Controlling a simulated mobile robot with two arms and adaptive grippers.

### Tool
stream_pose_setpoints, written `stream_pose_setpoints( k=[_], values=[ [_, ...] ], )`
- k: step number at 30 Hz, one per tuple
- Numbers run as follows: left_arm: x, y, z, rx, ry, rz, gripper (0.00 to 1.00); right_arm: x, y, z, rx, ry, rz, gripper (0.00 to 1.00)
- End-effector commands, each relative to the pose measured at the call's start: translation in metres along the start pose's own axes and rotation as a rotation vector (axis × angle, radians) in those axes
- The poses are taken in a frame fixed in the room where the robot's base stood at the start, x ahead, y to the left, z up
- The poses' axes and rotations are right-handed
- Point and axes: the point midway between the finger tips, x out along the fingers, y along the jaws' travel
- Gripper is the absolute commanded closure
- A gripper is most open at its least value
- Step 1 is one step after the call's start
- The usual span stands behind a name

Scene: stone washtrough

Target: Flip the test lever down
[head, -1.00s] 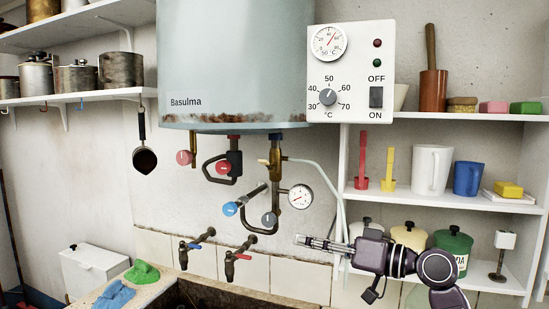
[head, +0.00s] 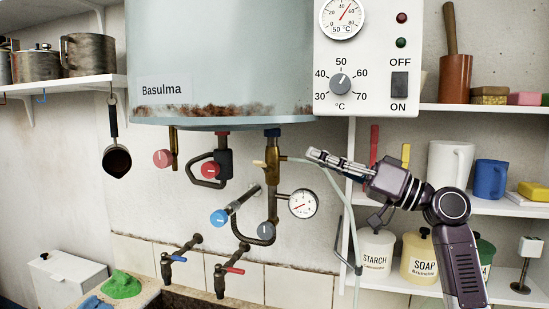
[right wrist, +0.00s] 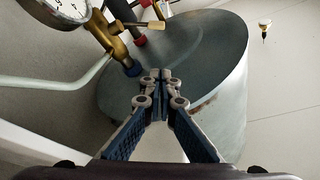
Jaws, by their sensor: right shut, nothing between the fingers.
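The test lever (head: 259,163) is a small pale tab sticking out to the left from the brass valve (head: 273,172) under the boiler. In the right wrist view the lever (right wrist: 143,24) points right from the brass body, roughly level. My right gripper (head: 312,153) is shut and empty, to the right of the valve and a little above the lever's height in the head view. In the right wrist view its closed fingertips (right wrist: 160,76) lie below the lever in the picture, apart from it, with the boiler behind. My left gripper is not in view.
The boiler (head: 215,60) hangs just above. A pale hose (head: 335,178) runs from the valve past my right gripper. A pressure gauge (head: 302,204) sits below it. The control box (head: 368,60) is above, and shelves with jars and mugs (head: 450,165) stand right.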

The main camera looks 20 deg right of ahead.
Motion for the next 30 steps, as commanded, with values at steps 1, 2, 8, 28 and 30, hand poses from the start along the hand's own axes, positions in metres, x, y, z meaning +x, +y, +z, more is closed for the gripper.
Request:
stream_pose_setpoints(
  k=[1,2,8,28,30],
  values=[
    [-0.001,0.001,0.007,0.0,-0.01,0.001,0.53,0.001,0.0,0.0,0.001,-0.001,0.0,1.0],
    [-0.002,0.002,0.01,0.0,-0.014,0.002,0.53,0.002,0.0,0.0,0.001,-0.001,0.0,1.0],
    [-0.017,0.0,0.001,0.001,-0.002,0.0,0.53,0.026,-0.002,-0.003,0.003,-0.001,-0.002,1.0],
    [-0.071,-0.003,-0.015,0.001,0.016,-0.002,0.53,0.09,0.0,0.031,0.003,-0.002,0.002,1.0],
    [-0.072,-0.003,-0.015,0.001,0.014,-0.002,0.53,0.089,0.0,0.034,0.001,-0.001,0.001,1.0]
  ],
)
